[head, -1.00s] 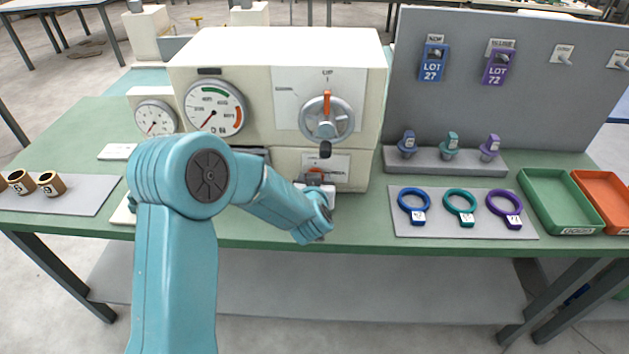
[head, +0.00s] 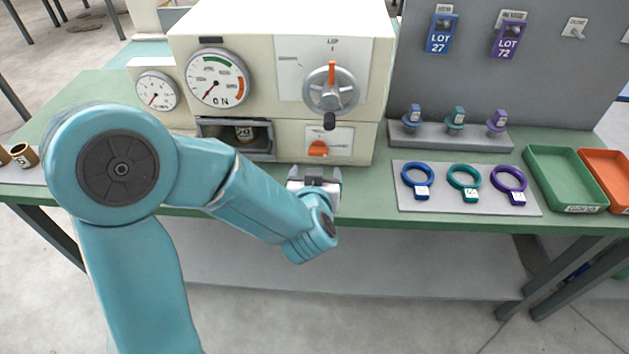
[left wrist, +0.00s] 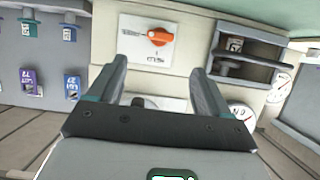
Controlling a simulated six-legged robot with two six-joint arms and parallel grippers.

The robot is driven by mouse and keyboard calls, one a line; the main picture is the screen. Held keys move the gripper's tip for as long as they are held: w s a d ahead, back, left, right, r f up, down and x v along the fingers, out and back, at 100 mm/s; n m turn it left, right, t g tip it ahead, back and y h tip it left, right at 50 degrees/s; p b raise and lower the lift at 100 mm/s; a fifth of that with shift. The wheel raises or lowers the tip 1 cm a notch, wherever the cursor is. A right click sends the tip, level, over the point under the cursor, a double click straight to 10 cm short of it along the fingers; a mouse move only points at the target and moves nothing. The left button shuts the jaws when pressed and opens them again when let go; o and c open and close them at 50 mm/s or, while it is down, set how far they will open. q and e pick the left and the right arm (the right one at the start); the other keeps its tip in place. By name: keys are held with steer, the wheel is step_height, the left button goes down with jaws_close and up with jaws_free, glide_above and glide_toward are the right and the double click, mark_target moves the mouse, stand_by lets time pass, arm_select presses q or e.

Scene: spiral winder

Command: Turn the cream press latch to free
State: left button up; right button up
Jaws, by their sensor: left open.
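The cream press (head: 285,45) stands on the green bench. Its latch (head: 318,149) is an orange knob on a white plate low on the front. In the left wrist view the latch (left wrist: 160,37) shows beyond my fingertips, its orange handle lying roughly sideways. My left gripper (head: 315,174) is just in front of and below the latch plate, apart from the knob. Its two fingers (left wrist: 158,68) are spread with nothing between them. My right gripper is not in view.
Above the latch is a grey wheel with an orange pointer (head: 331,88). Left of it an open recess (head: 215,130) holds a spool (head: 245,133). Gauges are at upper left. Coloured rings lie on a grey mat (head: 430,203) at right, beside a green tray (head: 540,152).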

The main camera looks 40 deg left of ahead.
arm_select(q)
steer(key=v, duration=0.3)
steer(key=shift+s, duration=0.1)
stand_by(0.5)
